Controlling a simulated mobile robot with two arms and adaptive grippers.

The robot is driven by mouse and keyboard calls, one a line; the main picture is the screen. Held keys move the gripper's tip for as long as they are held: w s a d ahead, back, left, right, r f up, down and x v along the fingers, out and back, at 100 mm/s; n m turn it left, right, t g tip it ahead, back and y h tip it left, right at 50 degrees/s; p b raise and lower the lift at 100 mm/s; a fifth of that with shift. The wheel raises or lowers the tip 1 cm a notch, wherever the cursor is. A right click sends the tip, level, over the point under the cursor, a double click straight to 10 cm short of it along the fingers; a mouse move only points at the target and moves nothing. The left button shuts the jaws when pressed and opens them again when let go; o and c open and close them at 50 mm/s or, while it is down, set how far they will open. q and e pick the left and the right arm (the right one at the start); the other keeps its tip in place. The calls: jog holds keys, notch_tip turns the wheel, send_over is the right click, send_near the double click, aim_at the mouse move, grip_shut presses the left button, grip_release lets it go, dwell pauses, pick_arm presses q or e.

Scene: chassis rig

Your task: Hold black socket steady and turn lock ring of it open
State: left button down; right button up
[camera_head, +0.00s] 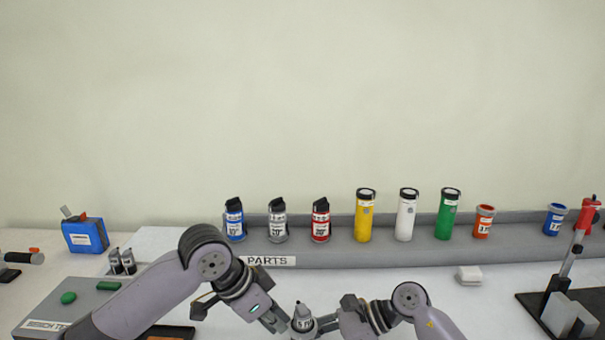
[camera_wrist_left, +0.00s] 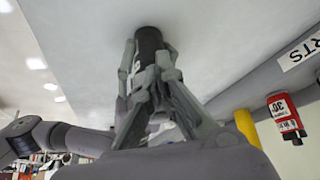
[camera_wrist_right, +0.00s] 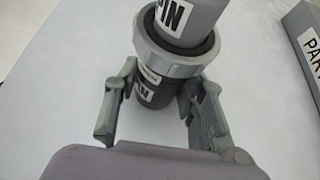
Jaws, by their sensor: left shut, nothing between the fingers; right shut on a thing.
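The black socket (camera_wrist_right: 155,97) stands upright on the white table in the right wrist view. A light grey lock ring (camera_wrist_right: 180,60) is around its top, and a grey plug (camera_wrist_right: 190,18) with a PIN label rises from the ring. My right gripper (camera_wrist_right: 158,78) is shut on the black socket, one finger on each side, below the ring. In the head view the grey plug (camera_head: 303,312) shows between my two grippers; the socket's lower part is hidden. My left gripper (camera_head: 280,322) is shut and empty, close beside the assembly. In the left wrist view its fingers partly cover the black socket (camera_wrist_left: 149,42).
A grey rack (camera_head: 400,250) labelled PARTS holds several coloured bottles and cylinders behind the arms. A black stand with a red-topped lever (camera_head: 572,250) is at far right.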

pick_arm(q)
jog(key=shift+s+d, duration=0.25)
jog(key=shift+s, duration=0.05)
dwell(0.4)
jog(key=shift+s+d+f, duration=0.1)
jog(key=shift+s+d, duration=0.25)
jog(key=shift+s, duration=0.3)
jog(key=shift+s+d+f, duration=0.1)
jog(key=shift+s+d, duration=0.2)
jog(key=shift+s, duration=0.4)
notch_tip(320, 180, up, 6)
jog(key=shift+a+r, duration=0.2)
jog(key=shift+a, duration=0.05)
dwell(0.6)
